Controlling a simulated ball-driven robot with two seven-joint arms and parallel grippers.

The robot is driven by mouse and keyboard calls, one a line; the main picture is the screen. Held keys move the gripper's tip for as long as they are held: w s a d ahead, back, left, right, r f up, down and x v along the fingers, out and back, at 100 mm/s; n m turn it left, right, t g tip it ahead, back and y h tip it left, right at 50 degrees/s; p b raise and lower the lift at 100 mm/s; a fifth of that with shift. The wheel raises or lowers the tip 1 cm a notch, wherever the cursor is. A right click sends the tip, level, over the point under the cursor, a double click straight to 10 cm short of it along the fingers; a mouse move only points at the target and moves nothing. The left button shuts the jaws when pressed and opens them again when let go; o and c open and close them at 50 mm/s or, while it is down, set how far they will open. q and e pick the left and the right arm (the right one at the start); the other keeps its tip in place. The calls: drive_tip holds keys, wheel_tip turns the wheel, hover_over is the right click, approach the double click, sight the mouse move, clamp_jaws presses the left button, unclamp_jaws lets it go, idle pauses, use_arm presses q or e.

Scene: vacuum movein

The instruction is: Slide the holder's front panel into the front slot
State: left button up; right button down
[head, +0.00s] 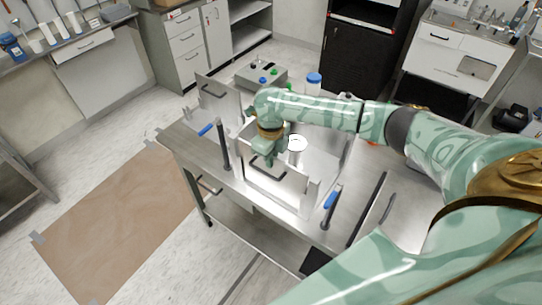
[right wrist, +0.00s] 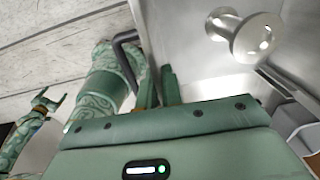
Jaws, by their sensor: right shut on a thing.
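The holder (head: 308,190) is a bright metal box on the steel table. Its front panel (head: 285,186) is a flat plate with a dark bar handle, standing upright at the holder's front side. My right gripper (head: 265,158) is shut on the handle, which also shows in the right wrist view (right wrist: 126,60) beside the fingers (right wrist: 158,88). I cannot tell how deep the panel sits in the front slot; its lower edge is unclear. A pale round-topped post (head: 297,143) stands inside the holder. At the left edge of the right wrist view, a small green claw-like end (right wrist: 48,103) shows, perhaps my left gripper.
Another plate with a handle (head: 212,92) stands at the table's back left. Blue-handled tools (head: 208,129) lie or stand around the holder. A grey box with knobs (head: 262,77) and a blue-capped bottle (head: 313,80) are behind. The table's left front corner is fairly clear.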

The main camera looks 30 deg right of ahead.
drive_tip(key=shift+f, duration=0.35)
idle(0.5)
drive_tip(key=c, duration=1)
unclamp_jaws()
wheel_tip(320, 180, up, 2)
drive_tip(key=shift+r+p, duration=0.1)
drive_tip(key=shift+p, duration=1.05)
wheel_tip(320, 180, up, 14)
drive_tip(key=p, duration=1.5)
